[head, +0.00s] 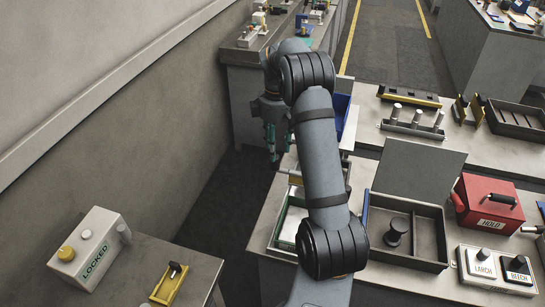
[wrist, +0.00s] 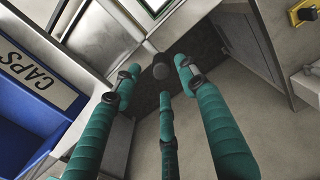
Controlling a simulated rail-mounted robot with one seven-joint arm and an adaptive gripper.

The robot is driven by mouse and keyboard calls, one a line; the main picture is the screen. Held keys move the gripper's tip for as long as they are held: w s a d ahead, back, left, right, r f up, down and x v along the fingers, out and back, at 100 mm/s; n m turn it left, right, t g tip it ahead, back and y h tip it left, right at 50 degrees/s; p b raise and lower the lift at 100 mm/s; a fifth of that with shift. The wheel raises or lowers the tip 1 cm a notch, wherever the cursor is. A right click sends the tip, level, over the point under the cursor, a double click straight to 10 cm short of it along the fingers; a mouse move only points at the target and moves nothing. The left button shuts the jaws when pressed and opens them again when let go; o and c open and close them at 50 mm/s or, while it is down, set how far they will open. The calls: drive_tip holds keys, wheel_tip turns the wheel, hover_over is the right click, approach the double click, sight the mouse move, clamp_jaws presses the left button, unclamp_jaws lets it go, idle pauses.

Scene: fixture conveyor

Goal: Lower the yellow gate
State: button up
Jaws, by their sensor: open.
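No part is plainly marked as the yellow gate. Upright yellow and black plates (head: 461,110) stand on the far right bench, left of a dark tray. A long dark bar with a yellow edge (head: 410,96) lies to their left. A yellow plate with a black lever (head: 170,283) sits on the near left table; a yellow fitting (wrist: 302,13) shows at the wrist view's top right. My gripper (head: 271,143) hangs over the gap left of the benches, apart from all of these. Its teal fingers (wrist: 158,82) are spread and empty.
A blue bin labelled CAPS (wrist: 40,105) is close beside my gripper. The near bench holds an open grey box (head: 432,235), a red HOLD box (head: 487,205) and a LARCH/BEECH button panel (head: 497,270). A LOCKED box (head: 92,248) stands left. Dark floor lies below my gripper.

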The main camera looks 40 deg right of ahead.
drive_tip(key=shift+w+a+f+p, duration=0.15)
drive_tip(key=shift+f+p, duration=0.2)
drive_tip(key=shift+f, duration=2.15)
drive_tip(key=c, duration=0.4)
clamp_jaws()
